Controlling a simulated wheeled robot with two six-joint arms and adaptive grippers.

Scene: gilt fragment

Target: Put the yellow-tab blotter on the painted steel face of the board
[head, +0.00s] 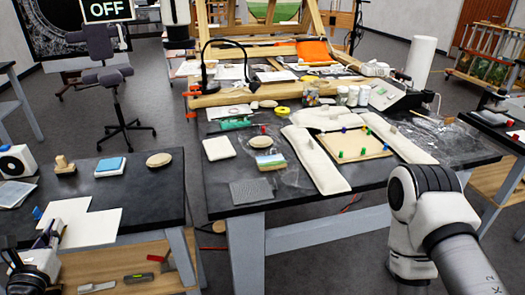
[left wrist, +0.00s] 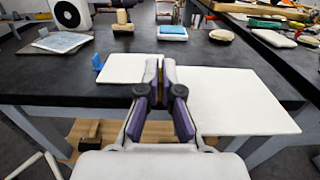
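My left gripper (left wrist: 162,72) is closed at the left edge of a white sheet (left wrist: 235,98). A thin yellowish strip, seemingly the sheet's yellow tab (left wrist: 153,75), shows between its fingers. The sheet reaches out over the table's front edge and shows in the head view (head: 92,230), with the gripper (head: 50,232) at its left. A second white sheet (left wrist: 130,67) with a blue tab (left wrist: 97,62) lies behind it. A tan board (head: 352,146) with coloured pins lies on the middle table among white pads; I cannot tell which surface is painted steel. My right gripper is out of view.
The left table (head: 150,205) also holds a blue-topped block (head: 110,167), a wooden stamp (head: 64,164) and a round tan disc (head: 159,160). A grey mesh sheet (head: 250,192) lies at that table's front left corner.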

